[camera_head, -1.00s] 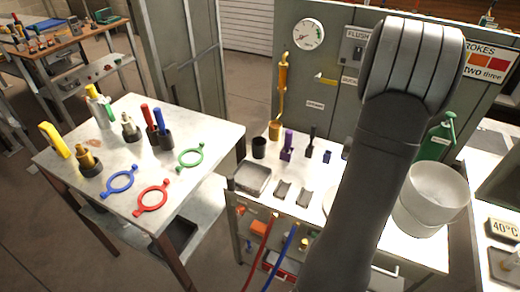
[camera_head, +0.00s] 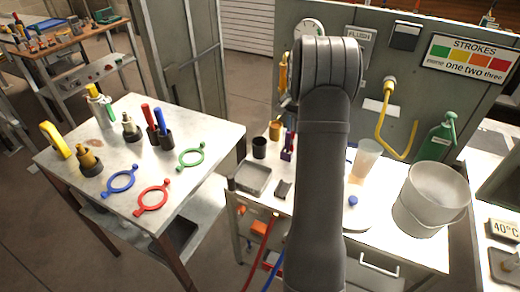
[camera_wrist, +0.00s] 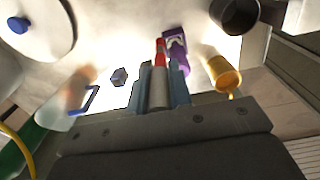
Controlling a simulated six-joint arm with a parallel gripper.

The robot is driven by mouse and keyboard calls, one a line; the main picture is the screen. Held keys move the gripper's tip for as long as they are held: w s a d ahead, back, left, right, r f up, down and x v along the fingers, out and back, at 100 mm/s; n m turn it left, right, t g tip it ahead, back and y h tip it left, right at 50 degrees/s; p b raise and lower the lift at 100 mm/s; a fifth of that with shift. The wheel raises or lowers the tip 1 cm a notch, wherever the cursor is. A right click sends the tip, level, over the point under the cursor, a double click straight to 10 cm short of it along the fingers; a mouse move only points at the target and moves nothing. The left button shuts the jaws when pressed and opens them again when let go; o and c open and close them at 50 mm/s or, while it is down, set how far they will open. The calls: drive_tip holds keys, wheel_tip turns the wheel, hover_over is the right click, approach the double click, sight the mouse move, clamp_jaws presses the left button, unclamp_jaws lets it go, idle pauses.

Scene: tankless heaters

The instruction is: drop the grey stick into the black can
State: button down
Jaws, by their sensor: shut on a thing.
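The black can (camera_head: 259,147) stands upright on the right bench, left of the purple block (camera_head: 287,150). In the wrist view the black can (camera_wrist: 236,12) is at the upper right, apart from my gripper. My gripper (camera_wrist: 160,82) is shut on the grey stick (camera_wrist: 158,92), which lies between its two bluish fingers. A red piece (camera_wrist: 160,52) shows at the stick's far end; I cannot tell if it is part of the stick. In the head view my arm hides the gripper and the stick.
The purple block (camera_wrist: 177,45) and a yellow cup (camera_wrist: 224,75) are close to the right of my gripper in the wrist view. A grey tray (camera_head: 253,178) lies in front of the can.

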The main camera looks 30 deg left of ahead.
drive_tip(key=a+r, duration=0.2)
drive_tip(key=a, duration=0.9)
wheel_tip(320, 180, down, 6)
drive_tip(key=shift+s+a, duration=0.2)
drive_tip(key=shift+s, duration=0.2)
drive_tip(key=c, duration=1.2)
unclamp_jaws()
drive_tip(key=shift+c, duration=0.2)
wheel_tip(320, 180, up, 17)
drive_tip(key=shift+r, duration=0.2)
drive_tip(key=shift+f, duration=0.1)
